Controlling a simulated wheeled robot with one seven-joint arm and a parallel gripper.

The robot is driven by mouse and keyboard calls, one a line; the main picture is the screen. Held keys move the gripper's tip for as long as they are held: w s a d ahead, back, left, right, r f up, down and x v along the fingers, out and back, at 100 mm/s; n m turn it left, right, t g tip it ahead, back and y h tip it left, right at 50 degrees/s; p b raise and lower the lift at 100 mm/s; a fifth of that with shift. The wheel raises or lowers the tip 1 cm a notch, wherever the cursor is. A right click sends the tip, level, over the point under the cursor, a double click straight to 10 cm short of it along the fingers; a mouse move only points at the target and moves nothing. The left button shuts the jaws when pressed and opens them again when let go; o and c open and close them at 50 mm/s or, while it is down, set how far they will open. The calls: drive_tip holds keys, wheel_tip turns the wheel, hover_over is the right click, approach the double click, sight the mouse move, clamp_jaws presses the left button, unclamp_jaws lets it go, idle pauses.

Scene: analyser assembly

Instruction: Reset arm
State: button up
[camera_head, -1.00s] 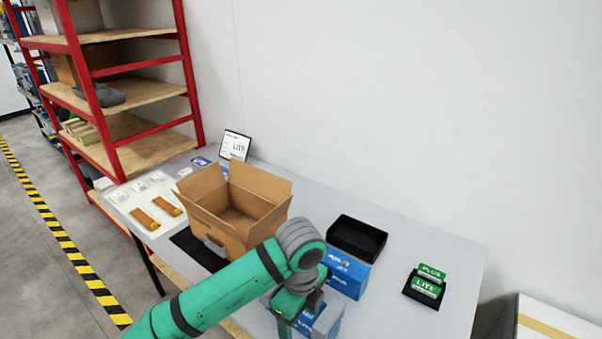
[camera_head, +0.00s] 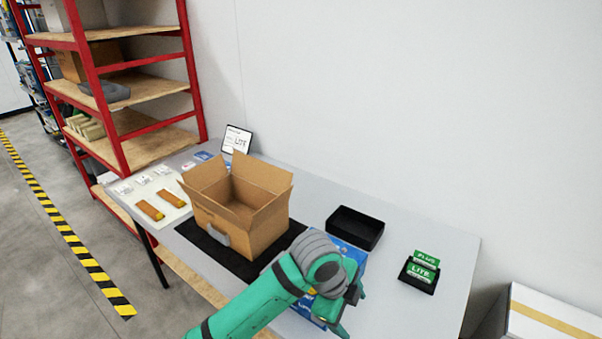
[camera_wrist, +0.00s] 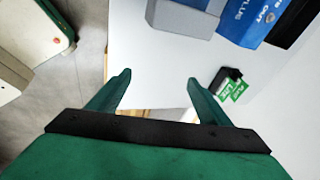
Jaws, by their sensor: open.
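My green arm reaches in from the bottom of the head view, and my gripper (camera_head: 348,312) is over the front part of the grey table (camera_head: 400,290). In the wrist view my gripper (camera_wrist: 158,82) is open, its two green fingers wide apart with nothing between them. Blue boxes (camera_head: 350,252) stand just behind and below my gripper, partly hidden by the arm. In the wrist view the blue boxes (camera_wrist: 245,18) lie beyond the fingers, apart from them.
An open cardboard box (camera_head: 245,225) stands on a black mat (camera_head: 215,250). A black tray (camera_head: 355,228) and a card holder (camera_head: 418,277) with green PLUS and LITE cards sit on the right. A red shelf rack (camera_head: 120,150) stands at the left. A white box (camera_head: 545,325) is at lower right.

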drive_tip(key=w+d+r+n+t+h, duration=0.1)
drive_tip(key=d+r+n+t+h, duration=0.35)
drive_tip(key=d, duration=0.35)
drive_tip(key=w+d+r+n+t+h, duration=0.25)
drive_tip(key=d+n+h, duration=0.25)
drive_tip(key=d, duration=0.3)
drive_tip(key=s+a+f+n+t+y, duration=0.2)
drive_tip(key=s+a+f+n+y, duration=0.1)
drive_tip(key=s+a+f+n, duration=0.1)
drive_tip(key=s+a+f+n+t+y, duration=0.3)
drive_tip(key=s+a+f+n, duration=0.1)
drive_tip(key=a+f+n, duration=0.1)
drive_tip(key=s+a+f+n+t+y, duration=0.2)
drive_tip(key=s+a+f+n+y, duration=0.2)
drive_tip(key=a+f+n, duration=0.1)
drive_tip(key=shift+s+f+n+t, duration=0.3)
drive_tip(key=shift+f+n, duration=0.3)
drive_tip(key=shift+n, duration=0.15)
drive_tip(key=s+a+y, duration=0.1)
drive_tip(key=s+a, duration=0.3)
drive_tip(key=s, duration=0.3)
drive_tip(key=s+a+f+y, duration=0.1)
drive_tip(key=s+a, duration=0.4)
drive_tip(key=s, duration=0.3)
drive_tip(key=s+a+f+y, duration=0.1)
drive_tip(key=s+a, duration=0.3)
drive_tip(key=s, duration=0.4)
drive_tip(key=shift+a+f+m+g+y, duration=0.15)
drive_tip(key=shift+a+m+g+y, duration=0.1)
drive_tip(key=shift+m+g+y, duration=0.15)
